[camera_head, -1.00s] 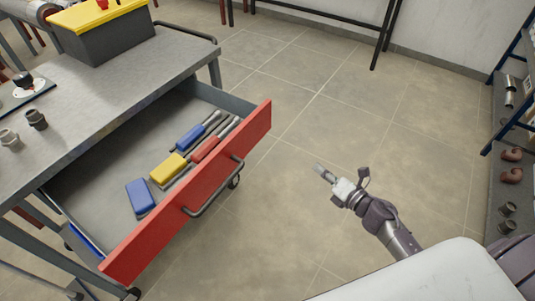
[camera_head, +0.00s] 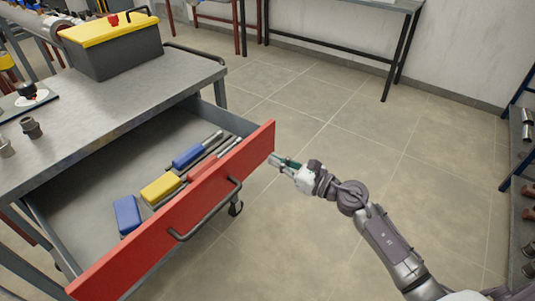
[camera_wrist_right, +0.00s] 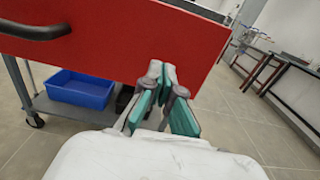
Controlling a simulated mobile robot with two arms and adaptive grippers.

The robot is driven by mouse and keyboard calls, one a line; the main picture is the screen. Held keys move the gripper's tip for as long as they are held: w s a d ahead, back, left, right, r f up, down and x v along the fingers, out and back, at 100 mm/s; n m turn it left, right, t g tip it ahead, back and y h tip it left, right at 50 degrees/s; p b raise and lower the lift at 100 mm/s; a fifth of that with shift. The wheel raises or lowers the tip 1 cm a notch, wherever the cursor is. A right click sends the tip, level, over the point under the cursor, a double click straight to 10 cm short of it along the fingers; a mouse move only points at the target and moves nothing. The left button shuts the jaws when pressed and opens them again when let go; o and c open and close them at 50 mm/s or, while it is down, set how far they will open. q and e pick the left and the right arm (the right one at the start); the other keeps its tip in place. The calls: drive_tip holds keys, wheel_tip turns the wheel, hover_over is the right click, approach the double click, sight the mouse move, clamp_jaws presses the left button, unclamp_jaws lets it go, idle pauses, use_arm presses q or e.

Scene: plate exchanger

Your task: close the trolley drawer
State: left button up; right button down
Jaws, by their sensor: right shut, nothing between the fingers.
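The trolley drawer (camera_head: 190,210) is pulled out of the grey trolley (camera_head: 120,95); its red front has a dark bar handle (camera_head: 207,212). Several tools with blue, yellow and red handles lie inside. My right gripper (camera_head: 277,160) is shut and empty, its fingertips at the right end of the red front. In the right wrist view the green-padded fingers (camera_wrist_right: 164,95) point at the red front (camera_wrist_right: 120,45), close to its lower right part; I cannot tell whether they touch. The handle is at the left there. My left gripper is not in view.
A black toolbox with a yellow lid (camera_head: 110,45) and pipe fittings stand on the trolley top. A blue bin (camera_wrist_right: 80,90) sits on the trolley's lower shelf. A shelf rack (camera_head: 525,170) stands at the right. The floor between is clear.

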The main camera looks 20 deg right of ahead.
sight(260, 152)
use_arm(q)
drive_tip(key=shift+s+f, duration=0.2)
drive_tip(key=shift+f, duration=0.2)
use_arm(e)
drive_tip(key=shift+x, duration=1.65)
